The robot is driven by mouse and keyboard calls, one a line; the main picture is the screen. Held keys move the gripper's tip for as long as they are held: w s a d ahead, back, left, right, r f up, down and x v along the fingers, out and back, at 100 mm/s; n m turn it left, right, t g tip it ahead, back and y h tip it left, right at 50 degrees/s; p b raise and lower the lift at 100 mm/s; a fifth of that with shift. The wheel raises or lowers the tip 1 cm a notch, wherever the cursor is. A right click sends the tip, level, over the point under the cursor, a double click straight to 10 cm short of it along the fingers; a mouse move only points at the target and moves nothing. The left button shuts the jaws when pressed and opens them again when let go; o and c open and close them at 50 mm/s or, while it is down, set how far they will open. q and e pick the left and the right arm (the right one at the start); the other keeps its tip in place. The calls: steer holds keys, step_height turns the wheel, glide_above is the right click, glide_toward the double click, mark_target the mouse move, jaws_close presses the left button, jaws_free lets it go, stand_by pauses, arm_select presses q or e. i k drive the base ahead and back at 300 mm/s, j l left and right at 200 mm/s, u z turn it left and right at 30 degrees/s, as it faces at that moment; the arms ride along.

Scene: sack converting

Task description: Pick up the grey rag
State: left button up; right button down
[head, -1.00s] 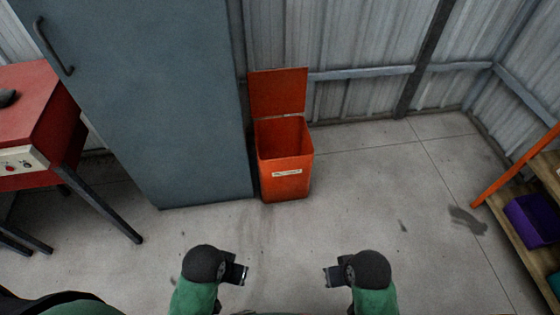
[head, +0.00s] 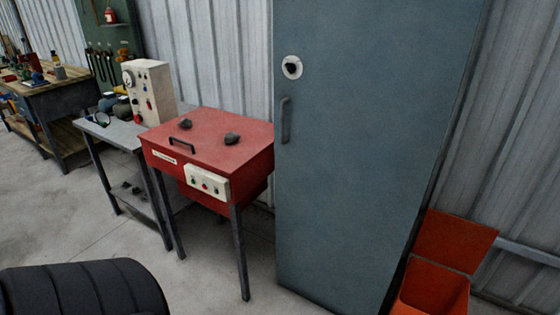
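I cannot tell for sure which thing is the grey rag. Two small dark grey lumps lie on the lid of the red machine (head: 215,152): a rear left lump (head: 185,124) and a front right lump (head: 232,138). A blue-grey lump (head: 107,102) sits on the grey side table (head: 112,132), and small dark pieces (head: 132,188) lie on its lower shelf. These are too small to identify. Neither of my grippers shows in the head view now.
A tall blue-grey cabinet (head: 365,170) stands right of the red machine. An orange bin (head: 435,285) with its lid up is at the lower right. A workbench (head: 62,92) and a green tool board (head: 112,40) are at the back left. The floor (head: 50,215) is bare at left.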

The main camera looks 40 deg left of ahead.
mark_target(184, 121)
steer(key=u, duration=2)
steer(key=i+j+z, duration=0.3)
steer(key=i+j, duration=0.1)
steer(key=j, duration=0.05)
